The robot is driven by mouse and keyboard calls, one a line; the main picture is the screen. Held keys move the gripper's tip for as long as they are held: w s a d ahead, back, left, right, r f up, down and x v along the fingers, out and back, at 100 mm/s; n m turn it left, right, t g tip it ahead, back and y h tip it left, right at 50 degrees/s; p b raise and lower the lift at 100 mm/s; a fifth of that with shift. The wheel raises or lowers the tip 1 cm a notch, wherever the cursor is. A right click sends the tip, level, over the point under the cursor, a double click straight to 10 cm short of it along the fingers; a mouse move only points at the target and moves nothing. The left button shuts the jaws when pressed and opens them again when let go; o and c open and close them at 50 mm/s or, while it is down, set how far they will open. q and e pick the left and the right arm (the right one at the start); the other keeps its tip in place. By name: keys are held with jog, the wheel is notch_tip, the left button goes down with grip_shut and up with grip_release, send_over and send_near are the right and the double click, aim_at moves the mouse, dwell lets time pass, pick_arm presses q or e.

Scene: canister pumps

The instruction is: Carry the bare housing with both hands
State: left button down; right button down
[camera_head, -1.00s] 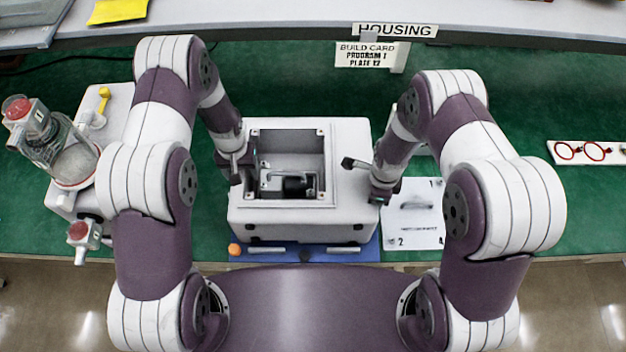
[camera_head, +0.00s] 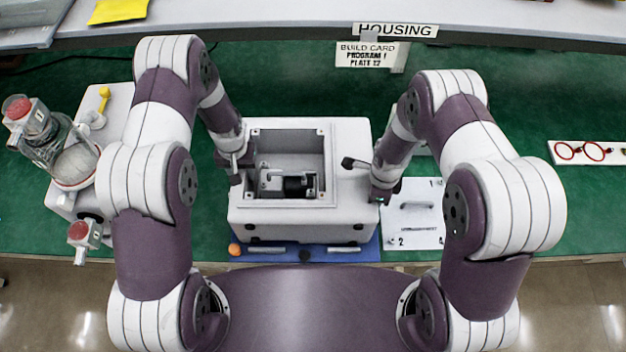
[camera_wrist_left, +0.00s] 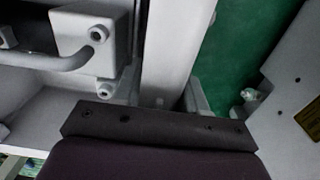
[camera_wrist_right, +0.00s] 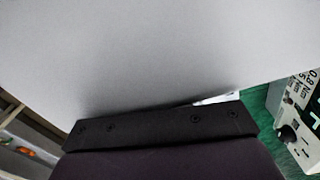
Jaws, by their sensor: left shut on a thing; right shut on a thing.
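The housing (camera_head: 347,190) is a pale grey box with a square opening in its top, with dark and metal parts inside. It sits at the middle of the bench, by a blue mat. My left gripper (camera_head: 243,163) is at its left wall. In the left wrist view, its fingers stand on either side of the pale wall (camera_wrist_left: 167,50), shut on it. My right gripper (camera_head: 374,182) is at the housing's right side and shut on it. In the right wrist view the pale housing surface (camera_wrist_right: 160,50) fills most of the picture and hides the fingertips.
The blue mat (camera_head: 375,253) lies under the housing's front, with an orange ball (camera_head: 234,249) at its left. A white plate with a handle (camera_head: 415,228) lies to the right. A pump unit with red caps (camera_head: 62,150) stands left. Red rings (camera_head: 582,152) lie far right.

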dwell(0.8)
